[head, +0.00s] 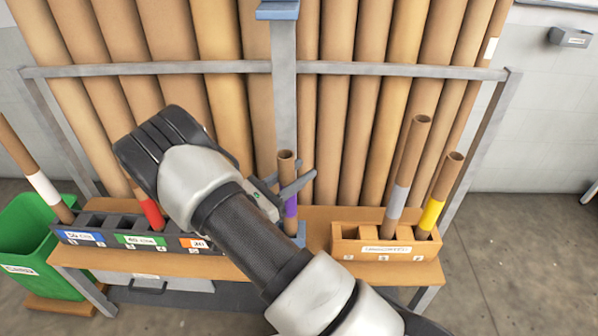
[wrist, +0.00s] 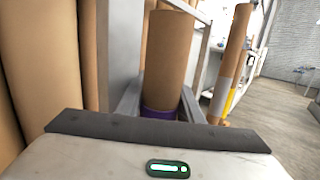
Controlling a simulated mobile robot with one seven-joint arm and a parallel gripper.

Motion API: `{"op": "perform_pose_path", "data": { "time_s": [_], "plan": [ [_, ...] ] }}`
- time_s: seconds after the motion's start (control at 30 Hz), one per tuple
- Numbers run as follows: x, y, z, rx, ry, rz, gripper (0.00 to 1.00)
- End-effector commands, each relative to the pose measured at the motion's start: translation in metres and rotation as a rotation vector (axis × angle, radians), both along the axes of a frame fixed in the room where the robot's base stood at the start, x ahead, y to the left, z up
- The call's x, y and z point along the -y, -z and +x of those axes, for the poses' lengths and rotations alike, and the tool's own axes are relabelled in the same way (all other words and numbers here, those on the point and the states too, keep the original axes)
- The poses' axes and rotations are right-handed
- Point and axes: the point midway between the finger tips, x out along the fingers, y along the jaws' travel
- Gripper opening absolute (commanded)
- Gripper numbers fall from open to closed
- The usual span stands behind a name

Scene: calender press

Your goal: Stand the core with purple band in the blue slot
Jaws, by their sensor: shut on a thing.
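The core with purple band (head: 287,165) is a short brown tube, upright near the middle of the bench. My gripper (head: 291,188) is shut on it around its purple band. In the wrist view the core (wrist: 168,60) stands between the two fingers (wrist: 160,108), its purple band low between them. Its lower end is partly hidden by my arm, so I cannot tell whether it touches anything below. The blue label (head: 84,236) marks the blue slot at the left of the dark rack (head: 112,243). My gripper is well right of that slot.
A white-banded core (head: 42,186) leans at the rack's left end; a red-banded core (head: 151,211) stands farther right. An orange-brown box (head: 345,247) holds grey-banded (head: 396,200) and yellow-banded (head: 432,213) cores. A grey post (head: 284,100) and rail (head: 160,68) front tall tubes. A green bin (head: 35,255) stands left.

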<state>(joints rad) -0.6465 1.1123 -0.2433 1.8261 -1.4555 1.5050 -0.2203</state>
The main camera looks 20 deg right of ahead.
Motion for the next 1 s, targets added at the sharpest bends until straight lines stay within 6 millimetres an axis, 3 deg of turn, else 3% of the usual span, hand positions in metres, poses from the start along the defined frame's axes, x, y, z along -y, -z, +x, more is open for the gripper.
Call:
{"op": "perform_pose_path", "data": {
  "time_s": [0.03, 0.1, 0.47, 0.67, 1.0],
  "plan": [
    [-0.007, 0.047, 0.004, -0.076, -0.041, 0.115, 0.38],
    [-0.007, 0.047, 0.005, -0.077, -0.043, 0.114, 0.50],
    [-0.015, 0.044, 0.005, -0.076, -0.049, 0.116, 0.51],
    [-0.044, 0.041, -0.010, -0.074, -0.050, 0.113, 0.55],
    [-0.112, 0.038, -0.053, -0.064, -0.028, 0.101, 0.55]
  ]
}}
